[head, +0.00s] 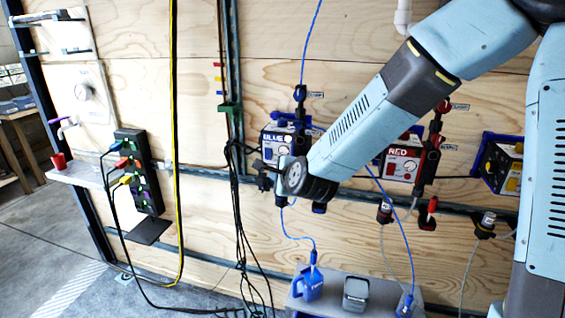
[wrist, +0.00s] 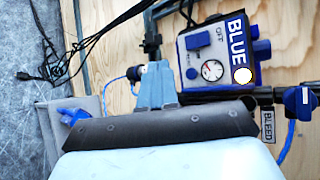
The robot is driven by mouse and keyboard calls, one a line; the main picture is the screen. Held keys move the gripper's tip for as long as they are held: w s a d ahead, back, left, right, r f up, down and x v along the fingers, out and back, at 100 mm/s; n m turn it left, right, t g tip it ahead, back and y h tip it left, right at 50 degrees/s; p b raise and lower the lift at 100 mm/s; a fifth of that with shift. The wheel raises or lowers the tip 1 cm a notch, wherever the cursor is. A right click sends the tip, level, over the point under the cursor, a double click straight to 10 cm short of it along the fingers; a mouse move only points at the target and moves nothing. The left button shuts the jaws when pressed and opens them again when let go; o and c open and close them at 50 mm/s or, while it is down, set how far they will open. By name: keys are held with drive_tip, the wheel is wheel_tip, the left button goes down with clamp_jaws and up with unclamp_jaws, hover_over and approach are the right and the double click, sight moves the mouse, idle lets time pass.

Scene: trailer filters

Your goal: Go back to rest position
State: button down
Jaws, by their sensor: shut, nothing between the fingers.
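My gripper (wrist: 155,88) shows in the wrist view as blue-grey fingers held together, with nothing between them. It points towards the wooden wall, left of the white box labelled BLUE (wrist: 213,66). In the head view my arm reaches from the upper right down to the front of the BLUE box (head: 272,132); the arm's end covers part of that box's lower side. The fingers are hard to make out in the head view.
A RED box (head: 402,163) and a yellow-marked box (head: 503,168) hang right of the arm. Black cables (head: 240,215) hang at its left. A grey shelf below holds a blue jug (head: 308,286) and a dark container (head: 357,293). A black power strip (head: 140,172) stands farther left.

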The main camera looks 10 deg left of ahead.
drive_tip(key=shift+d, duration=0.1)
drive_tip(key=s+d+r+n+g+h, duration=0.1)
drive_tip(key=s+d+r+n+h, duration=0.25)
drive_tip(key=d, duration=0.65)
drive_tip(key=s+d+r+n+g+h, duration=0.1)
drive_tip(key=s+d+r+n, duration=0.1)
drive_tip(key=d+r+n, duration=0.6)
drive_tip(key=s+d+r+n+g+h, duration=0.1)
drive_tip(key=s+d+n+g+h, duration=0.2)
drive_tip(key=s+d, duration=1.5)
drive_tip(key=d, duration=0.2)
drive_tip(key=shift+d+r, duration=0.25)
drive_tip(key=shift+d, duration=0.15)
idle(3.7)
